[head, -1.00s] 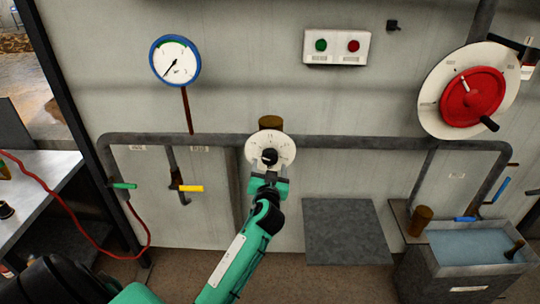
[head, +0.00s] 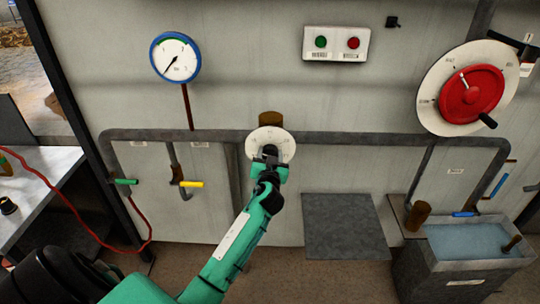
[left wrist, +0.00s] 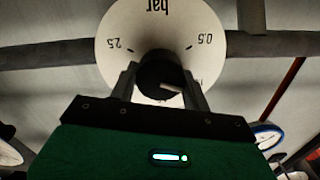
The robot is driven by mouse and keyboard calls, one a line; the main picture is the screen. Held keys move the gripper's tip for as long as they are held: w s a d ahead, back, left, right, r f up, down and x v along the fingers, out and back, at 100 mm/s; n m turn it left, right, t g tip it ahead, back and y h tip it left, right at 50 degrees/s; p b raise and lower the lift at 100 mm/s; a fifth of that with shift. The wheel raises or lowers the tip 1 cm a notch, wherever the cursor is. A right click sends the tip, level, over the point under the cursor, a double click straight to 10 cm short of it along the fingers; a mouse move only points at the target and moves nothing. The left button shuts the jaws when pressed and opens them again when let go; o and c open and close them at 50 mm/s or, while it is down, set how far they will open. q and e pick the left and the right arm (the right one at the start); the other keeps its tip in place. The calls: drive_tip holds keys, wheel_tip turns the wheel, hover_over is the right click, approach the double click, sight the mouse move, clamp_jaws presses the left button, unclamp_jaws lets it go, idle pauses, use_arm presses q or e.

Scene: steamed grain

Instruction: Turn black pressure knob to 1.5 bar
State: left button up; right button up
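The black pressure knob (left wrist: 160,74) sits at the centre of a round white dial (head: 281,138) on the wall pipe. In the left wrist view the dial appears upside down, with "bar", 2.5 and 0.5 readable. The knob's pale pointer mark (left wrist: 172,88) faces the lower right there. My left gripper (left wrist: 161,82) is at the knob, one finger on each side; it looks open, and I cannot tell whether the fingers touch the knob. In the head view this gripper (head: 269,160) hides most of the knob. My right gripper is out of view.
A blue-rimmed gauge (head: 175,57) hangs at upper left, its needle pointing lower left. A button box (head: 337,44) and a red handwheel (head: 471,92) are to the right. Yellow (head: 191,184) and green (head: 125,182) valve handles sit left of my arm. A water tank (head: 465,262) stands lower right.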

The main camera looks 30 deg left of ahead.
use_arm(q)
drive_tip(key=shift+m, duration=0.3)
drive_tip(key=m, duration=0.2)
drive_tip(key=shift+m, duration=0.3)
drive_tip(key=m, duration=0.2)
drive_tip(key=shift+m, duration=0.4)
drive_tip(key=m+p, duration=0.1)
drive_tip(key=m, duration=0.3)
drive_tip(key=shift+w+d, duration=0.1)
drive_tip(key=shift+f+m+p, duration=0.1)
drive_tip(key=shift+m+p, duration=0.3)
drive_tip(key=shift+m, duration=1.2)
drive_tip(key=o, duration=1)
